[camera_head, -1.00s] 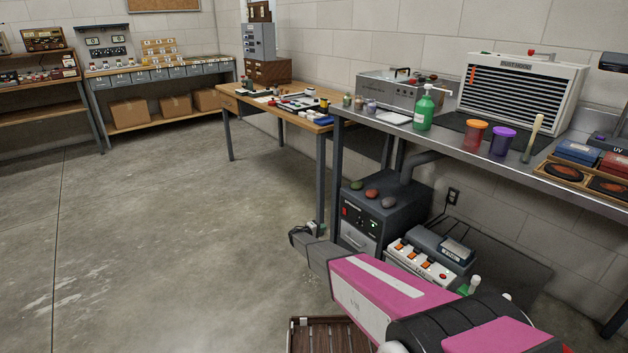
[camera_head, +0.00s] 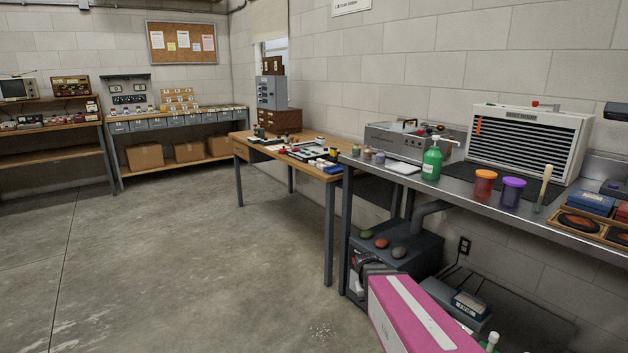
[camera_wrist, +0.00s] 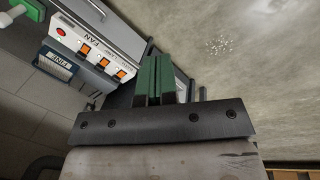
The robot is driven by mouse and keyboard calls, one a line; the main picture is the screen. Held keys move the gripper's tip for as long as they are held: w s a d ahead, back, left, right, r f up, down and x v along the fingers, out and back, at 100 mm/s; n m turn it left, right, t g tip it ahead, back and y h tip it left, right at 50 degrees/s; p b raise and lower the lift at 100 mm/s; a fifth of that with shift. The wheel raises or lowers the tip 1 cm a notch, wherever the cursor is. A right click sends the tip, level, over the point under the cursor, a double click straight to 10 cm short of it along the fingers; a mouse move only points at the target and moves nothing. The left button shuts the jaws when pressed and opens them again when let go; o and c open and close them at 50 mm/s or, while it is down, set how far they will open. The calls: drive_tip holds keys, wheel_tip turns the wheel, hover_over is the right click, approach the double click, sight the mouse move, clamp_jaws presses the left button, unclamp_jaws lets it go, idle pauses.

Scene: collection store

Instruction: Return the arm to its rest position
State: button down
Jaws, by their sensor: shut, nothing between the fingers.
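My arm's pink link (camera_head: 415,318) reaches up from the bottom edge of the head view, in front of the steel bench. In the wrist view my gripper (camera_wrist: 160,62) has its green-faced fingers together with nothing between them. It hangs over the floor beside the white switch box (camera_wrist: 92,50) with orange rocker switches. In the head view I cannot make out the fingers clearly.
The steel bench (camera_head: 352,160) on the right carries a green pump bottle (camera_head: 431,162), an orange jar (camera_head: 484,185) and a purple-lidded jar (camera_head: 512,192). A dark cabinet (camera_head: 417,252) stands underneath. The floor (camera_head: 190,270) on the left is clear.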

drive_tip(key=s+a+r+y, duration=0.1)
drive_tip(key=s+r+y, duration=0.1)
drive_tip(key=s, duration=0.3)
drive_tip(key=shift+s+a+r, duration=0.2)
drive_tip(key=shift+s+r, duration=0.2)
drive_tip(key=shift+r, duration=0.4)
